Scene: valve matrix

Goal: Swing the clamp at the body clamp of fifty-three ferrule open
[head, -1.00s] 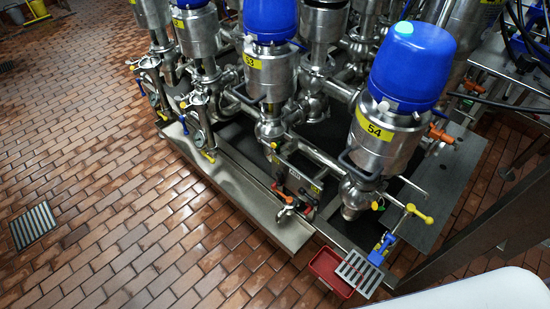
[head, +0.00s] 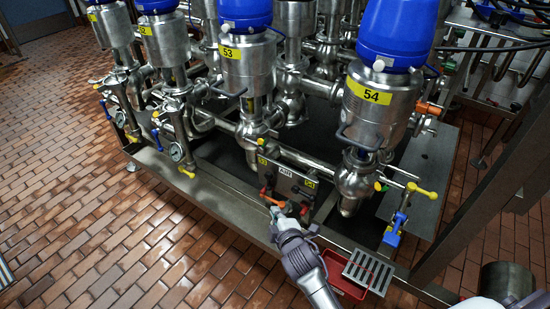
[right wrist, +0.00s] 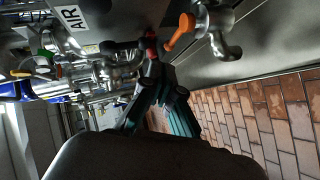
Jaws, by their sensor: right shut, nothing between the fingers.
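The valve marked 53 (head: 246,70) stands upright in the middle of the head view, a steel cylinder with a blue top and a yellow label. Its lower body (head: 254,132) joins horizontal pipes; I cannot clearly make out the clamp on it. My right gripper (head: 277,212) is shut and empty, below and in front of that body, close to the AIR panel (head: 290,181). In the right wrist view the fingertips (right wrist: 153,58) are together, near a small red handle (right wrist: 150,42) and an orange handle (right wrist: 181,31). My left gripper is out of view.
The valve marked 54 (head: 372,112) stands to the right, with yellow handles (head: 422,190) beside it. A steel skid edge (head: 215,203) runs along the front. A red tray (head: 345,284) and a grate (head: 369,271) lie low at right. Brick floor (head: 110,230) is open at left.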

